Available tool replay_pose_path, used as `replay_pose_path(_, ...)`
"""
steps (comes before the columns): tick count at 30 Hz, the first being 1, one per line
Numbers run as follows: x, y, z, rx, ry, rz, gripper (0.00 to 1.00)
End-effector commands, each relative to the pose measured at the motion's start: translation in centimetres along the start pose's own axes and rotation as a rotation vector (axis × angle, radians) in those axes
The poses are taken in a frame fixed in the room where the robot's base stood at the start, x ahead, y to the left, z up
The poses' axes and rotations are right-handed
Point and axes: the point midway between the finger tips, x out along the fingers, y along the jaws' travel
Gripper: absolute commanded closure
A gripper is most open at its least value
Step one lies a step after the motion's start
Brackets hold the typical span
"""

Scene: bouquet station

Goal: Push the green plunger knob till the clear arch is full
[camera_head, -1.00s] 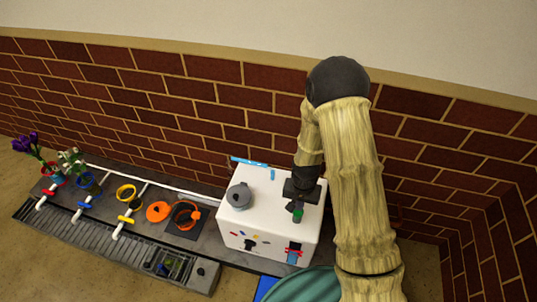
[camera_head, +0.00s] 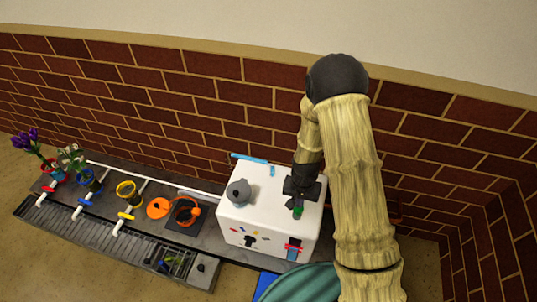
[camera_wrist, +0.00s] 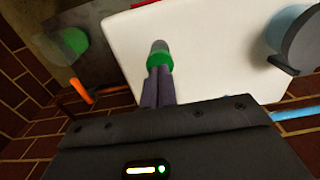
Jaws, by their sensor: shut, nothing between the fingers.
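The green plunger knob (camera_head: 298,211) is at the right front of the top of a white box (camera_head: 262,213). In the wrist view the green knob (camera_wrist: 159,59) appears right at my fingertips, with a grey end beyond it. My gripper (camera_head: 295,203) is over the right part of the box; its two dark fingers (camera_wrist: 158,78) are shut together and empty. I cannot tell whether they press on the knob or are just above it. A red and blue fitting (camera_head: 293,249) is on the box's front. I cannot make out the clear arch or its fill.
A grey lidded knob (camera_head: 239,192) and a blue tube (camera_head: 250,159) are on the box's left and back. Orange, yellow, blue and red rings stand left on a grey counter (camera_head: 105,222). A brick wall is close behind. A see-through green object (camera_wrist: 70,45) is beside the box.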

Motion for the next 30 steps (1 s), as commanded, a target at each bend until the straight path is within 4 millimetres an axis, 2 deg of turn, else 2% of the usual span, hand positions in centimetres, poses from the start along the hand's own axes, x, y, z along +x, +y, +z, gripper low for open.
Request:
replay_pose_path(24,3.5,0.0,0.0,0.0,0.001,-0.001,1.0)
replay_pose_path(30,3.1,0.0,-0.1,0.0,0.001,-0.001,1.0)
